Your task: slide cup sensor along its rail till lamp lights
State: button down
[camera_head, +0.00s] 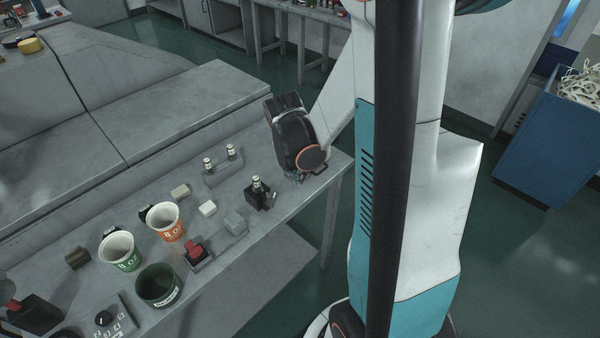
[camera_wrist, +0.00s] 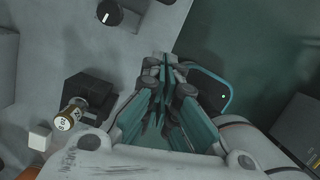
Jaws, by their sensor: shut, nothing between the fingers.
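My gripper (camera_head: 297,178) is low over the right end of the grey bench, its dark wrist hiding most of the fingers. In the wrist view its teal fingers (camera_wrist: 160,85) are shut and empty. A black block with a small pale-capped cylinder (camera_head: 258,193) stands just left of the gripper. The block also shows left of the fingers in the wrist view (camera_wrist: 88,92), with a clear gap between.
Two paper cups, green-marked (camera_head: 119,252) and orange-marked (camera_head: 166,223), and a dark green container (camera_head: 158,287) stand to the left. A holder with two small cylinders (camera_head: 222,172) is behind. A blue bin (camera_head: 555,135) stands right, across open floor.

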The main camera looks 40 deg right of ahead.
jog(key=b+x, duration=0.2)
jog(key=x, duration=0.3)
jog(key=shift+f, duration=0.4)
jog(key=d, duration=0.3)
jog(key=shift+w+f+b, duration=0.3)
jog(key=shift+w+b, duration=0.05)
jog(key=shift+w+d+r, duration=0.1)
jog(key=shift+w+d, duration=0.05)
jog(key=shift+d, duration=0.45)
jog(key=shift+w+d, duration=0.15)
jog(key=shift+d, duration=0.45)
jog(key=shift+a, duration=0.1)
